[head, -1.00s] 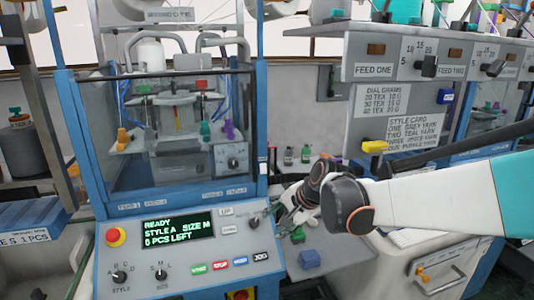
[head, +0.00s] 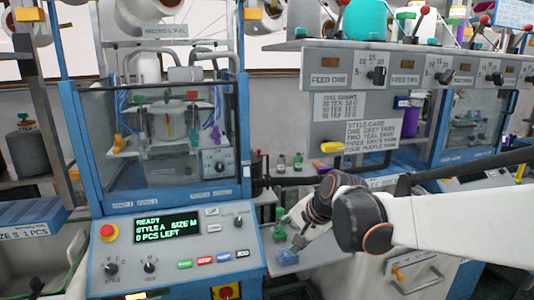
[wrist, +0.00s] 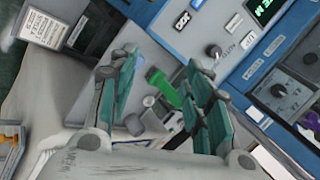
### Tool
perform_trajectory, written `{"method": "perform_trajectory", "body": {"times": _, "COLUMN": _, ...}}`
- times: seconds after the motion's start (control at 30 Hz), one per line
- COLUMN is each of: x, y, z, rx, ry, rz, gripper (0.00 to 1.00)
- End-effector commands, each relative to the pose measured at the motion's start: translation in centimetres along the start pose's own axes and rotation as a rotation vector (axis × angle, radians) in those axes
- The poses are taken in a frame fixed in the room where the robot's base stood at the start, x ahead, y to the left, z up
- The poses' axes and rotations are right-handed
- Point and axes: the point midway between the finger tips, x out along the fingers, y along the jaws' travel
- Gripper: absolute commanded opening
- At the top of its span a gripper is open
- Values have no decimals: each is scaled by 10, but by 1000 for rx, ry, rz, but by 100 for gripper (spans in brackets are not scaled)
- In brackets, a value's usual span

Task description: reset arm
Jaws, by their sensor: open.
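My arm reaches in from the right in the head view, with its dark wrist joint in front of the bench. My gripper (head: 289,236) is small and partly hidden there, pointing down and left beside the knitting machine's control panel (head: 180,250). In the wrist view my gripper (wrist: 160,98) has its two teal-padded fingers spread apart. A green object (wrist: 163,86) shows in the gap between them, beyond the fingertips. I see nothing clamped between the pads.
A blue block (head: 287,257) lies on the bench close under my gripper. The blue-framed machine (head: 85,150) stands at the left. The feed panel (head: 400,72) with yarn cones above and a yellow lever (head: 332,147) is at the right. Small bottles (head: 298,162) stand behind.

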Motion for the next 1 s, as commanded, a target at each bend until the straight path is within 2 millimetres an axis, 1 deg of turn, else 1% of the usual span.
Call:
{"method": "perform_trajectory", "body": {"times": 0.27, "x": -40, "y": 26, "z": 8, "rx": -123, "ry": 49, "rz": 29, "gripper": 45}}
{"method": "perform_trajectory", "body": {"times": 0.37, "x": -60, "y": 42, "z": 14, "rx": -193, "ry": 75, "rz": 49, "gripper": 45}}
{"method": "perform_trajectory", "body": {"times": 0.5, "x": -93, "y": 72, "z": 25, "rx": -323, "ry": 119, "rz": 88, "gripper": 45}}
{"method": "perform_trajectory", "body": {"times": 0.67, "x": -125, "y": 112, "z": 39, "rx": -474, "ry": 164, "rz": 143, "gripper": 45}}
{"method": "perform_trajectory", "body": {"times": 0.7, "x": -132, "y": 122, "z": 43, "rx": -513, "ry": 174, "rz": 158, "gripper": 45}}
{"method": "perform_trajectory", "body": {"times": 0.9, "x": -158, "y": 172, "z": 62, "rx": -696, "ry": 218, "rz": 236, "gripper": 45}}
{"method": "perform_trajectory", "body": {"times": 1.0, "x": -166, "y": 193, "z": 70, "rx": -771, "ry": 231, "rz": 270, "gripper": 45}}
